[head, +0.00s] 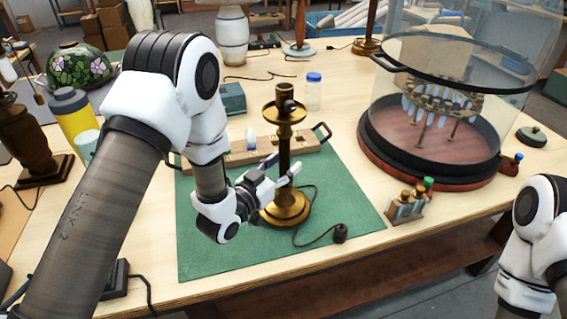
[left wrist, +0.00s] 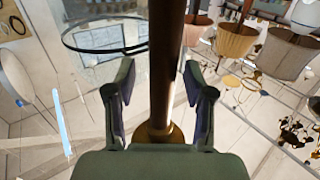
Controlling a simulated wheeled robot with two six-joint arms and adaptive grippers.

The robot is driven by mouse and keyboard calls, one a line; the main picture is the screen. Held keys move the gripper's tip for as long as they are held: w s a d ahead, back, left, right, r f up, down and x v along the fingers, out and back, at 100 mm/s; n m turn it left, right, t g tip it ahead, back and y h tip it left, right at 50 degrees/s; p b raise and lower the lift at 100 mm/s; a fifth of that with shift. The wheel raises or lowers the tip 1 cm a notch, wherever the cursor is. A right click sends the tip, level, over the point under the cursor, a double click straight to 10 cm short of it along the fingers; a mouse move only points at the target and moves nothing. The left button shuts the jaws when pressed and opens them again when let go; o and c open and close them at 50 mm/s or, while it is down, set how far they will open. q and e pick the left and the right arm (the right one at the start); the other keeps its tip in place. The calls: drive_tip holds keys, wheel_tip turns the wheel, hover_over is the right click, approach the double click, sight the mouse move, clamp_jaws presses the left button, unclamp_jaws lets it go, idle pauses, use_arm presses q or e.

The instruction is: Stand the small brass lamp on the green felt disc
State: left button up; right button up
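The small brass lamp (head: 285,150) stands upright on a green rectangular mat (head: 215,255), with its round base on the mat and its cord lying beside it. My left gripper (head: 283,172) is at the lower stem, coming from the left. In the left wrist view the stem (left wrist: 165,60) runs between the two fingers (left wrist: 163,105), with a gap on each side, so the gripper is open. A small dark green round piece with a knob (head: 531,136) lies at the far right; I cannot tell whether it is the felt disc. My right gripper is out of view.
A glass dome on a dark red base (head: 430,165) stands right of the mat. Small bottles in a rack (head: 405,206) are near the mat's right edge. A wooden block with a black handle (head: 220,150) lies behind the lamp. A yellow bottle (head: 72,118) stands left.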

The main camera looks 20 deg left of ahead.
use_arm(q)
drive_tip(key=shift+f, duration=0.2)
drive_tip(key=v, duration=1.1)
drive_tip(key=shift+s+r+b, duration=0.2)
drive_tip(key=shift+s+b, duration=0.2)
drive_tip(key=shift+b, duration=0.05)
drive_tip(key=shift+a, duration=0.1)
